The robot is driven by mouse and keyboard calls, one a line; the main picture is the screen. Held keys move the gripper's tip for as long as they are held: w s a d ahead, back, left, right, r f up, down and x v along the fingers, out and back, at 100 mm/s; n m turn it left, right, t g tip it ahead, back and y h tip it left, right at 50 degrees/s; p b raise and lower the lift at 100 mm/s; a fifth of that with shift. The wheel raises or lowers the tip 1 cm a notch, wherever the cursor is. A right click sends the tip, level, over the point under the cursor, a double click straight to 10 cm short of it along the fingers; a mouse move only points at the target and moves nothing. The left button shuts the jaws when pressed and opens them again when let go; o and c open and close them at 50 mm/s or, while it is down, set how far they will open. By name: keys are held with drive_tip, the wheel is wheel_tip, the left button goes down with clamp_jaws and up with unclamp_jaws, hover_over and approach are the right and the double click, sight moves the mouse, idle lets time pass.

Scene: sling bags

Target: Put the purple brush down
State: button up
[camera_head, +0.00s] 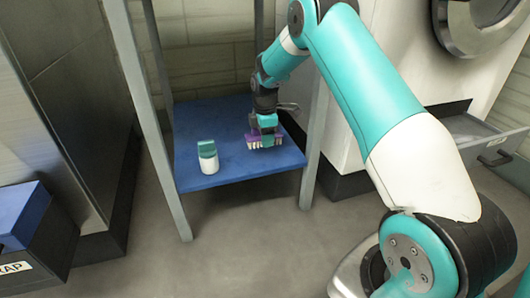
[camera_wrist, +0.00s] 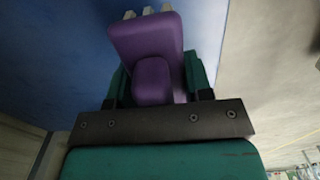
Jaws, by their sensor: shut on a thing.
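The purple brush (camera_head: 254,140) with pale bristles is at my gripper, over the right part of the blue shelf (camera_head: 225,177). My gripper (camera_head: 267,128) points down and is shut on the brush. The bristles point down, at or very near the shelf surface; I cannot tell if they touch it. In the wrist view the purple brush (camera_wrist: 152,80) sits between the green fingers of my gripper (camera_wrist: 155,85), with the blue shelf (camera_wrist: 60,60) behind it.
A white bottle with a green top (camera_head: 208,157) stands on the shelf left of the brush. Grey posts (camera_head: 315,130) frame the shelf. A dark bin with a blue lid (camera_head: 25,215) is at the lower left. An open drawer (camera_head: 475,135) is at the right. The shelf front is clear.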

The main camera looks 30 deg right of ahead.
sight(265, 154)
drive_tip(key=shift+f+b, duration=0.5)
drive_tip(key=shift+f, duration=1.35)
drive_tip(key=shift+f, duration=0.15)
drive_tip(key=shift+f, duration=0.25)
drive_tip(key=o, duration=1)
drive_tip(key=shift+b, duration=0.6)
drive_tip(key=shift+r, duration=0.25)
wheel_tip(265, 154, up, 17)
drive_tip(key=p, duration=1)
drive_tip(key=shift+r, duration=0.15)
